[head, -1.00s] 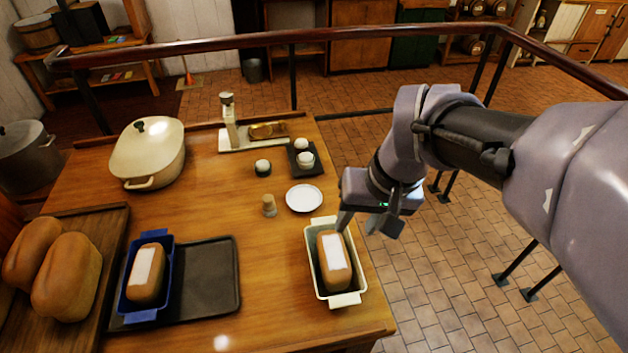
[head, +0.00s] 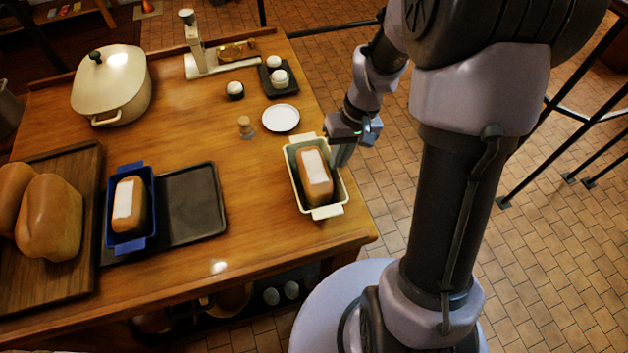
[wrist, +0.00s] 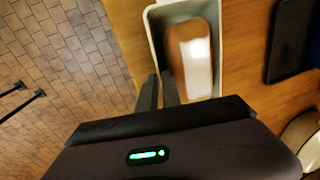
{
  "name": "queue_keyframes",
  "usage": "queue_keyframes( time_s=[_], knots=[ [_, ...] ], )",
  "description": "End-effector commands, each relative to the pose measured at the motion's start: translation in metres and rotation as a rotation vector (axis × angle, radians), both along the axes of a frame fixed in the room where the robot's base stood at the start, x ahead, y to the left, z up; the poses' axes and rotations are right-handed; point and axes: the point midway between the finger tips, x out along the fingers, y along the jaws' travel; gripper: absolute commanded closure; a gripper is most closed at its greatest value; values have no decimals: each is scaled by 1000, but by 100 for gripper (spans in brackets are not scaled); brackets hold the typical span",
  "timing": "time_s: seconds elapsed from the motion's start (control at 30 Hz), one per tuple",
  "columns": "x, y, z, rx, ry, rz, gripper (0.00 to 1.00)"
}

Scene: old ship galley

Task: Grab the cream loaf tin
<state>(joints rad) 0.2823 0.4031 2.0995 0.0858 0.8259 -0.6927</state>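The cream loaf tin (head: 329,211) stands on the wooden table near its right edge, with a brown loaf (head: 316,176) with a pale top inside. My gripper (head: 342,153) is at the tin's right long wall in the head view. In the wrist view my gripper (wrist: 158,82) has its two fingers close together, one on each side of the wall of the tin (wrist: 172,14), shut on it. The fingertips' contact is partly hidden. The tin sits upright and looks to be resting on the table.
A blue tin (head: 130,244) with a loaf is on a dark tray (head: 205,228) to the left. A white plate (head: 281,118), a small wooden shaker (head: 245,127) and a lidded pot (head: 110,88) stand further back. Bare table lies left of the cream tin.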

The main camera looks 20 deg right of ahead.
Motion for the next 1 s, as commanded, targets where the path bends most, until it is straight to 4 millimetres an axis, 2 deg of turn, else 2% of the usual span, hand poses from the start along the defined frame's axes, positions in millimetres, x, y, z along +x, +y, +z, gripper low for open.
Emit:
queue_keyframes(
  time_s=[0.03, 0.17, 0.33, 0.4, 1.0],
  knots=[
    [3, 3, -16, 0, 3, 3, 92],
    [4, 7, -38, 0, 2, 0, 92],
    [5, 8, -36, 0, 0, 0, 92],
    [5, 8, -35, 0, 0, 0, 100],
    [5, 8, -35, 0, 0, 0, 100]
  ],
)
